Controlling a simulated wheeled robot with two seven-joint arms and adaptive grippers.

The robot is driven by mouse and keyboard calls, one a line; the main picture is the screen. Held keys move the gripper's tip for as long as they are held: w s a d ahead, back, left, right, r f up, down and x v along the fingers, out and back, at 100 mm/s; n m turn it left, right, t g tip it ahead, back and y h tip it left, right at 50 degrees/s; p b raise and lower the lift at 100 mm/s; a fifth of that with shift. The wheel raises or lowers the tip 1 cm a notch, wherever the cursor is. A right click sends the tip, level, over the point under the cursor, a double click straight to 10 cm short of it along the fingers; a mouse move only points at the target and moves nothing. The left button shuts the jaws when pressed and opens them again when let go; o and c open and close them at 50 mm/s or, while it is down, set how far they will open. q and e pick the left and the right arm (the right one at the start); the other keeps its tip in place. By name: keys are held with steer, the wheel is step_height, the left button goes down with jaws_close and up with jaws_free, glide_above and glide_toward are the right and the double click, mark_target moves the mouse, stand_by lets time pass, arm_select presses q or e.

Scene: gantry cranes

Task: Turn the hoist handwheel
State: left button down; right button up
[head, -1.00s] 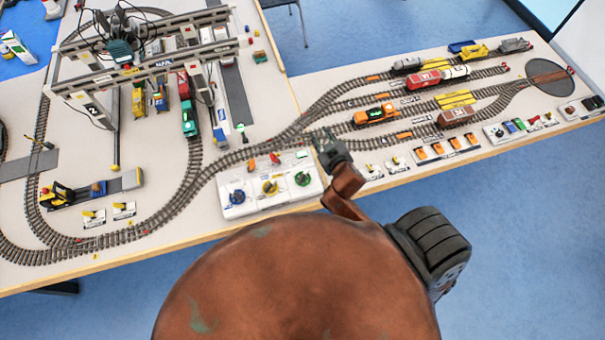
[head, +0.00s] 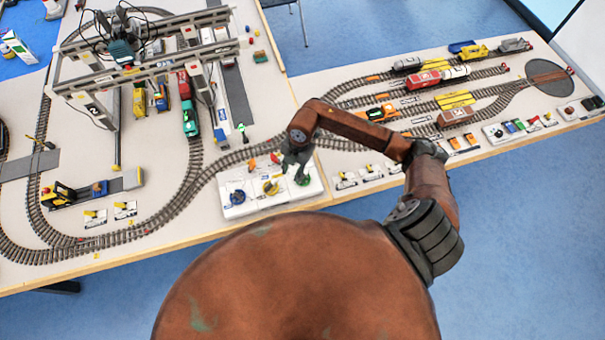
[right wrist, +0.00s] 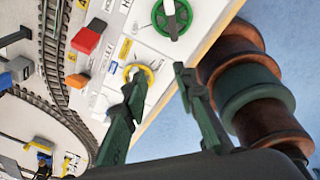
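A white control panel (head: 252,204) stands at the table's front edge. It carries a blue handwheel (head: 237,197), a yellow handwheel (head: 270,188) and a green handwheel (head: 303,180). I cannot read which one is labelled hoist. My right gripper (head: 291,164) is over the panel's right part, close to the green and yellow wheels. In the right wrist view its two fingers (right wrist: 156,80) are apart with nothing held. The yellow wheel (right wrist: 142,66) shows between and beyond the fingertips, partly hidden by one finger. The green wheel (right wrist: 187,14) is farther up. My left gripper is not in view.
The gantry crane (head: 150,65) stands at the back left. Rails with several trains (head: 440,76) lie right and behind. Small switch boxes (head: 448,147) line the right front edge.

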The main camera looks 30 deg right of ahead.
steer(key=h, duration=0.2)
glide_above(303, 176)
steer(key=shift+w+a+f+m, duration=0.1)
steer(key=shift+w+f+m, duration=0.05)
steer(key=shift+m, duration=0.15)
step_height(303, 176, down, 8)
steer(key=shift+r+p, duration=0.2)
steer(key=shift+p, duration=0.15)
steer(key=shift+c, duration=0.2)
jaws_close()
